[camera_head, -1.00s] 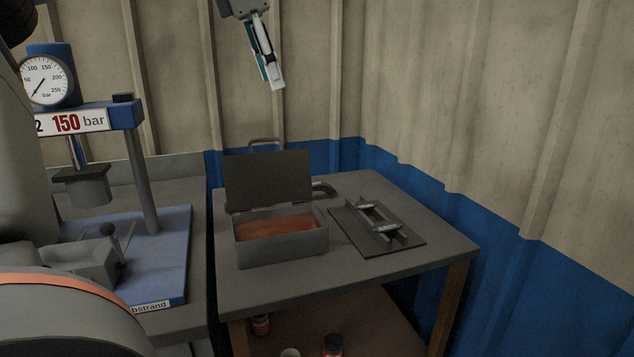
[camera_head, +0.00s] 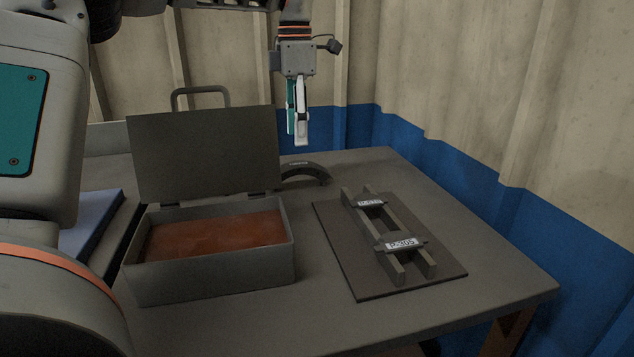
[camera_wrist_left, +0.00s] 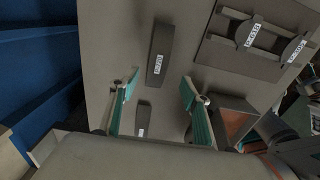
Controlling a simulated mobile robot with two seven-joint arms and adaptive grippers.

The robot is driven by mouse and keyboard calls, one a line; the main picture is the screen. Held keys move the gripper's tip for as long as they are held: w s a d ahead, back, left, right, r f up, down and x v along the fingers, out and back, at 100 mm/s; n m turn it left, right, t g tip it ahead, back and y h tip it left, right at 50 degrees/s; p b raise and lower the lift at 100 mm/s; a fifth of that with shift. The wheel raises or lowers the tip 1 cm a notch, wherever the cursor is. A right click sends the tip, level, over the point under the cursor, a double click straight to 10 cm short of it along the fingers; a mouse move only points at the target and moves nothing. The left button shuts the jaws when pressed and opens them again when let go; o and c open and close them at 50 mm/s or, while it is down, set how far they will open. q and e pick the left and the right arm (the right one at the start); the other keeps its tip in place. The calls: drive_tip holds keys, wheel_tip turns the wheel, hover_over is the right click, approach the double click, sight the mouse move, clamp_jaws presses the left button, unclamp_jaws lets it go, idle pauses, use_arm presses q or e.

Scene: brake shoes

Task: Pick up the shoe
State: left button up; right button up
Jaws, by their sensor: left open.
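A dark curved brake shoe (camera_head: 305,171) with a small white label lies on the table behind the rack and beside the box. My left gripper (camera_head: 298,140) is open, points down and hangs above that area, apart from the shoe. In the left wrist view, one labelled shoe (camera_wrist_left: 158,62) lies beyond and between the open fingers (camera_wrist_left: 159,88). A second labelled shoe (camera_wrist_left: 143,118) lies closer to the gripper base; the box lid hides it in the head view. Two more labelled shoes, a near one (camera_head: 400,243) and a far one (camera_head: 370,202), rest across a rack. My right gripper is not in view.
An open grey box (camera_head: 210,284) with a reddish-brown inside and a raised lid (camera_head: 203,150) stands at the table's left. The rack's dark base plate (camera_head: 345,265) lies to its right. The table (camera_head: 500,275) is clear at the right; a corrugated wall (camera_head: 480,90) stands behind.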

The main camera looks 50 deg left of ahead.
sight(296, 164)
use_arm(q)
drive_tip(key=shift+s+f, duration=0.1)
drive_tip(key=shift+f, duration=0.1)
drive_tip(key=shift+s+f, duration=0.1)
drive_tip(key=shift+f, duration=0.2)
drive_tip(key=f, duration=0.2)
drive_tip(key=f+b, duration=0.1)
drive_tip(key=f, duration=0.3)
drive_tip(key=shift+a+b, duration=0.25)
drive_tip(key=shift+b, duration=0.1)
drive_tip(key=shift+f, duration=0.3)
drive_tip(key=shift+r, duration=0.2)
drive_tip(key=shift+c, duration=0.8)
clamp_jaws()
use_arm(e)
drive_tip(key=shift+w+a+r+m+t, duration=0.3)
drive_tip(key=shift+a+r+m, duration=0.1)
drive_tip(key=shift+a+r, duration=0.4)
